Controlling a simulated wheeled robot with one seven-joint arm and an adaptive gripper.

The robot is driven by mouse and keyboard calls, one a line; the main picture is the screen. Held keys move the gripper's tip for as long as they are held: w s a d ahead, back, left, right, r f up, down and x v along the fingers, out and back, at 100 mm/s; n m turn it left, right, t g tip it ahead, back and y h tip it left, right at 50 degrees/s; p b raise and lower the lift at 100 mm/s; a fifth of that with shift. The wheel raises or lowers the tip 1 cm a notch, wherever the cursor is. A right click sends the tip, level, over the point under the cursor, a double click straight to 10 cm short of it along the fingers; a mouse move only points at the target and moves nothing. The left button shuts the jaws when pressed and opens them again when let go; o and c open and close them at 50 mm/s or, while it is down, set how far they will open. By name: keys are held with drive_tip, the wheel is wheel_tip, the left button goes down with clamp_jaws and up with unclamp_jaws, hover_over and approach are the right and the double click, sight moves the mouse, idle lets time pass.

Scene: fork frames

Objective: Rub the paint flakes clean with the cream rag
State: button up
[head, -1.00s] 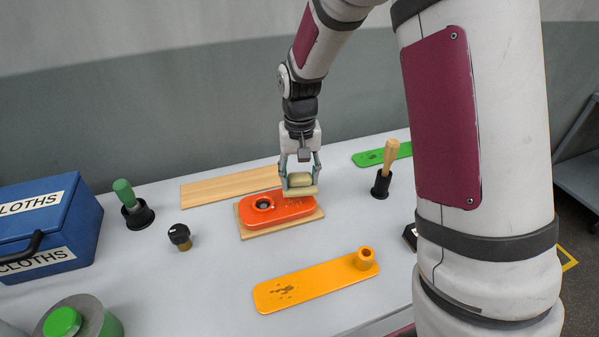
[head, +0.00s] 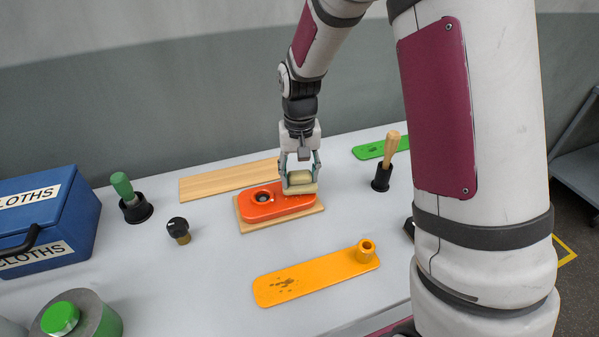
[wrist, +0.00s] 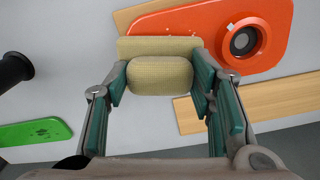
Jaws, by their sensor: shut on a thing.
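My gripper (head: 300,175) is shut on the cream rag (head: 300,187), a folded pad with a flat lower layer. In the wrist view the rag (wrist: 160,76) sits between the green-lined fingers of my gripper (wrist: 160,85). The rag is over the right end of the orange-red plate (head: 262,212), which has a dark round socket. I cannot tell whether it touches the plate. Small pale specks, likely the paint flakes (wrist: 176,32), show on the plate just beyond the rag in the wrist view. The rag hides the surface under it.
The red plate lies on a wooden board (head: 250,228). A yellow plate (head: 325,277) with dark marks lies in front, a marked green plate (head: 368,152) behind right. A wooden-handled tool (head: 392,146) stands right. A blue cloths box (head: 70,210) and black knob (head: 178,228) are left.

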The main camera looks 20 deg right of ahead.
drive_tip(key=shift+f, duration=0.65)
drive_tip(key=shift+a, duration=0.1)
drive_tip(key=shift+a+r, duration=0.15)
drive_tip(key=shift+a, duration=0.2)
drive_tip(key=shift+d, duration=0.1)
idle(0.5)
drive_tip(key=shift+d+f, duration=0.2)
drive_tip(key=shift+d, duration=0.6)
drive_tip(key=shift+a, duration=0.1)
drive_tip(key=shift+a+r, duration=0.1)
drive_tip(key=shift+a, duration=0.7)
